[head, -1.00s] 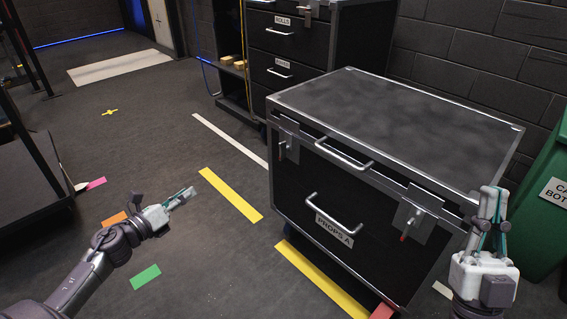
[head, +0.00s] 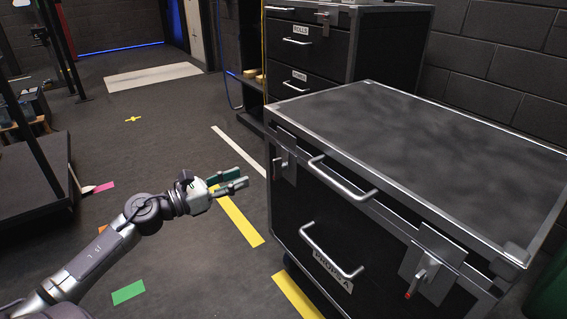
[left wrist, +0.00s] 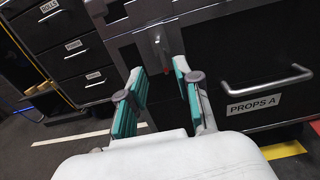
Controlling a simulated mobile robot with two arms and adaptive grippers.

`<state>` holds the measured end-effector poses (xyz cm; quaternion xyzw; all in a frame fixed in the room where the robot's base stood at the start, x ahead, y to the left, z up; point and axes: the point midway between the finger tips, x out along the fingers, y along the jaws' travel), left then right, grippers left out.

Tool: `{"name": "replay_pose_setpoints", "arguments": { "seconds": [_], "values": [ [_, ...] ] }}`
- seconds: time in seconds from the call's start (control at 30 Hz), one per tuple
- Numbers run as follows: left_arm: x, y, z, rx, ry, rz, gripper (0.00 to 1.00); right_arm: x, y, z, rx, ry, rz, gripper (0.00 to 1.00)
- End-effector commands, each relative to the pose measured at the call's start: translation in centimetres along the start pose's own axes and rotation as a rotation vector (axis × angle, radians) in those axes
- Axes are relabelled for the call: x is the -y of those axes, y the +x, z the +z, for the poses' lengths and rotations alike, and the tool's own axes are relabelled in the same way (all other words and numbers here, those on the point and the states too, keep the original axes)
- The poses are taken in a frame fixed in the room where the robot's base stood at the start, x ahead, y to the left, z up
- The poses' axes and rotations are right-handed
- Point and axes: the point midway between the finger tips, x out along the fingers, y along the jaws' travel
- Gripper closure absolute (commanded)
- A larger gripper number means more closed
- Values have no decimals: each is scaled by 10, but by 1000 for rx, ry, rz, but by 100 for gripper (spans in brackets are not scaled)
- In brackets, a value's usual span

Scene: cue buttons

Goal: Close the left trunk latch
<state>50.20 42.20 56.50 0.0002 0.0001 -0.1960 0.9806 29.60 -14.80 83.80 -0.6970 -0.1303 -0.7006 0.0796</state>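The trunk (head: 440,130) is a black case with metal edges and a "PROPS A" label. Its left latch (head: 284,158) is a grey plate with a small lever at the front's upper left. The latch lever (left wrist: 160,45) also shows in the left wrist view, pointing down, with a reddish tip. My left gripper (head: 243,177) is open and empty, left of the latch and apart from it. In the left wrist view its fingers (left wrist: 162,95) are spread, with the latch beyond the gap. The right latch (head: 427,272) has a red-tipped lever. My right gripper is out of view.
A long handle (head: 340,182) and a lower handle (head: 330,255) stick out from the trunk front. A drawer cabinet (head: 310,50) stands behind. A green bin (head: 552,295) is at the lower right. The floor left of the trunk is clear, with a yellow strip (head: 240,218).

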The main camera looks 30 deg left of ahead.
Motion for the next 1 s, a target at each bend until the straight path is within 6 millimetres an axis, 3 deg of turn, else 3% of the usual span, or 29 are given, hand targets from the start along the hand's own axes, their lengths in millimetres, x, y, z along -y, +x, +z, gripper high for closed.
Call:
{"name": "replay_pose_setpoints", "arguments": {
  "seconds": [0.2, 0.5, 0.73, 1.0],
  "values": [
    [-1, 44, -1, 2, 8, 0, 67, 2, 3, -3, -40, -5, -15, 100],
    [-2, 92, 1, 3, 3, 2, 67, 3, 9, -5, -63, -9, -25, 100],
    [-1, 115, 0, 2, 0, 3, 67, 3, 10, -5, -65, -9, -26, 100],
    [-1, 123, 0, 0, 0, 2, 67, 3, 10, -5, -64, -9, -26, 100]
  ]
}}
